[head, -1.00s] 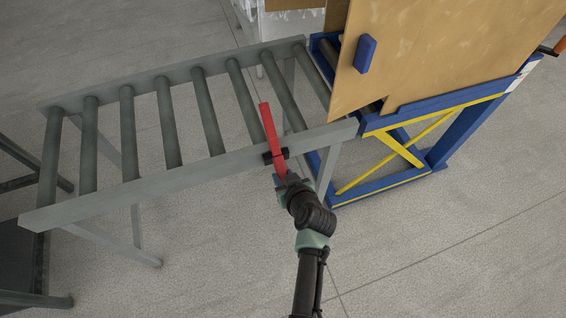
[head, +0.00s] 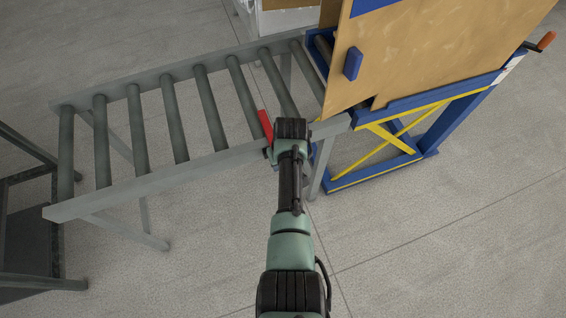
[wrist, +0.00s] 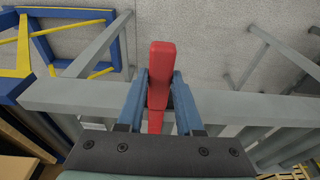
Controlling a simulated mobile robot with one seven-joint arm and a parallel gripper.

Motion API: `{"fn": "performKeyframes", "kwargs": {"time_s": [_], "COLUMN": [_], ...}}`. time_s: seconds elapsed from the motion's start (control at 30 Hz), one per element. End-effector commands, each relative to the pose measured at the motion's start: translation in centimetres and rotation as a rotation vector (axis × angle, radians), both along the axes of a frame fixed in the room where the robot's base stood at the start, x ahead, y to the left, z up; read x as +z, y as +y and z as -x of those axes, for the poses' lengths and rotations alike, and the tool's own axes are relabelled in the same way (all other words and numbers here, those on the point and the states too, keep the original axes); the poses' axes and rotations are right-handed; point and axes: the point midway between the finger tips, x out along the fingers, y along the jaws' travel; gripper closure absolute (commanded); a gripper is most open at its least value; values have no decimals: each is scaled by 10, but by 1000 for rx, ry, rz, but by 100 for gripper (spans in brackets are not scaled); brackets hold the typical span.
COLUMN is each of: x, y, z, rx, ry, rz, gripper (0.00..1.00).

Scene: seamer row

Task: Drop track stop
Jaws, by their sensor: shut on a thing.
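The red track stop (head: 265,122) is at the near side rail of the roller track, toward its right end. In the head view only its upper part shows; my arm hides the rest. In the wrist view the red stop (wrist: 160,62) stands out across the grey rail, its thick end nearest the top of the picture. My gripper (wrist: 160,78) has its blue fingers on either side of the stop and is shut on it. The stop's pivot is hidden, and I cannot tell its exact tilt.
The grey roller track (head: 150,186) has bare rollers left of the stop. A blue and yellow lift table (head: 400,158) stands at its right end with a large tan panel (head: 440,50) upright on it. A dark frame (head: 28,240) stands at far left. The near floor is open.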

Motion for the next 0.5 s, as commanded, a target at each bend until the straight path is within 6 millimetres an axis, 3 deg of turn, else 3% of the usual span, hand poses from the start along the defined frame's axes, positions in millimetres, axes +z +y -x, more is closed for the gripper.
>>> {"fn": "performKeyframes", "kwargs": {"time_s": [0.5], "x": [1], "y": [0], "z": [0], "rx": [-1], "ry": [31], "rz": [10], "gripper": [100]}}
